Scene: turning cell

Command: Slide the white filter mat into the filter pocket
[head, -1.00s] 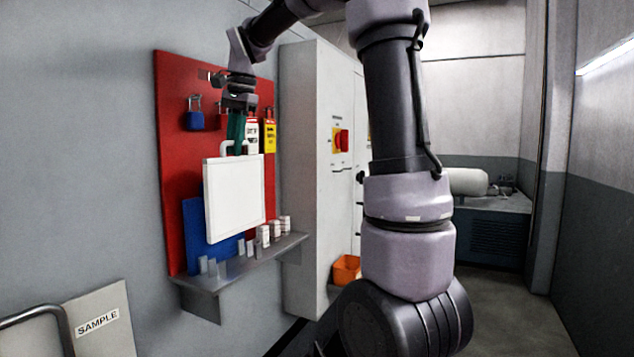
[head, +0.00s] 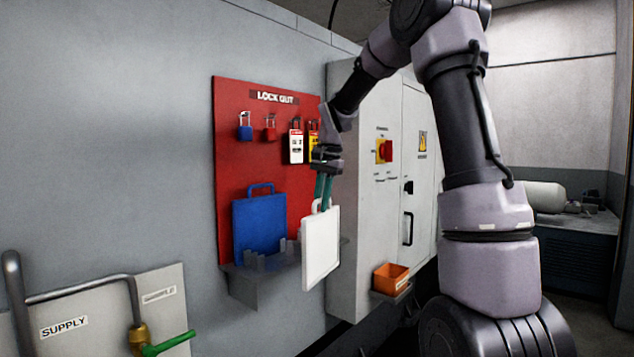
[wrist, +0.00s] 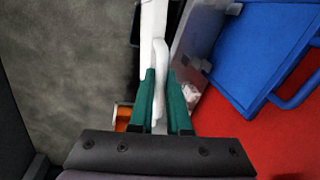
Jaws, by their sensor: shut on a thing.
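The white filter mat (head: 321,250) hangs upright below my gripper (head: 323,192) in the head view. My gripper's green fingers are shut on the mat's white loop handle. The mat is in front of the right end of the grey shelf on the red board, and appears held clear of it. In the wrist view my gripper (wrist: 165,100) grips the handle (wrist: 159,75), and the mat (wrist: 153,18) shows edge-on beyond it. I cannot make out the filter pocket for certain in either view.
A blue mat (head: 260,225) with a handle stands on the slotted shelf (head: 255,283) of the red lock-out board (head: 226,130). Padlocks and tags hang above. To the right are a grey cabinet (head: 352,215) and an orange bin (head: 391,277). Pipes with a green valve handle (head: 168,344) are lower left.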

